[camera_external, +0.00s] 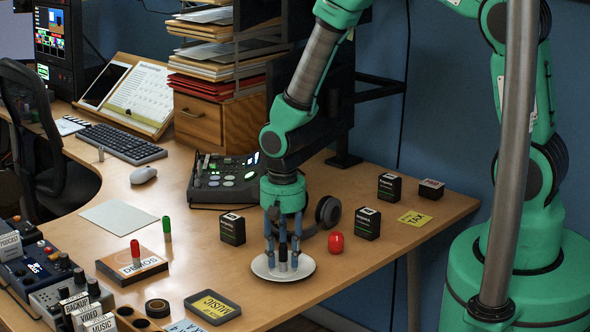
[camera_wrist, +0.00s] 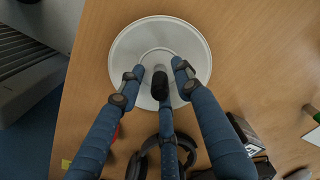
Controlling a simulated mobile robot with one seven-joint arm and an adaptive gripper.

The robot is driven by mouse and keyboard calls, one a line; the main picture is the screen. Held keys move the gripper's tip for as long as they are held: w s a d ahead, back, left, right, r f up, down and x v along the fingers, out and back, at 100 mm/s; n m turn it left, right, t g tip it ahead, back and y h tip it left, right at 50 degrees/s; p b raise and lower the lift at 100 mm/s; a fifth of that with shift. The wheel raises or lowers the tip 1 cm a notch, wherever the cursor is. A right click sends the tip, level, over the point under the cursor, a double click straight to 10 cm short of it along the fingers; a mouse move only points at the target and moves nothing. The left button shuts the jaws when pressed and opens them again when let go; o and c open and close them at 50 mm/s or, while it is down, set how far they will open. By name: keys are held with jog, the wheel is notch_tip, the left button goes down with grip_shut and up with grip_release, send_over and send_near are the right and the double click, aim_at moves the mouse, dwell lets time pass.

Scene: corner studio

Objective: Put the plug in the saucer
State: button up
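The white saucer (camera_external: 306,267) lies near the table's front edge, and it also shows in the wrist view (camera_wrist: 119,55). The black plug (camera_wrist: 160,86) is over the middle of the saucer. It stands upright in the external view (camera_external: 283,257) and appears to rest on the saucer. My gripper (camera_external: 283,262) points straight down over the saucer with its blue fingers around the plug. In the wrist view my gripper (camera_wrist: 160,78) shows gaps between the two upper fingertips and the plug. The third finger overlaps the plug's near end, so contact there is unclear.
A red rounded object (camera_external: 335,242) stands right of the saucer. Black boxes (camera_external: 232,229) (camera_external: 367,223) and headphones (camera_external: 327,212) stand behind it. A DEMOS box (camera_external: 132,266) is further left.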

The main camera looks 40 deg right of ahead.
jog(key=shift+r, duration=0.1)
notch_tip(320, 180, up, 12)
jog(key=p, duration=0.2)
jog(key=shift+p, duration=0.3)
dwell(0.4)
dwell(0.6)
notch_tip(320, 180, up, 12)
jog(key=t, duration=0.1)
send_over(283, 245)
jog(key=s+d, duration=0.1)
jog(key=d, duration=0.1)
jog(key=s+d+r+n+t, duration=0.1)
jog(key=s+d+r, duration=0.1)
jog(key=s+r, duration=0.35)
jog(key=s+d+r+t, duration=0.1)
jog(key=s+d+r, duration=0.1)
jog(key=r, duration=0.7)
jog(key=s+d+r+n+t, duration=0.1)
jog(key=s+d+r, duration=0.1)
jog(key=s+r, duration=0.4)
jog(key=s+d+r+n+t, duration=0.1)
jog(key=s+r, duration=0.4)
jog(key=s, duration=0.5)
jog(key=shift+s+d+r+t, duration=0.3)
jog(key=shift+s+d+r, duration=0.05)
jog(key=shift+d, duration=0.45)
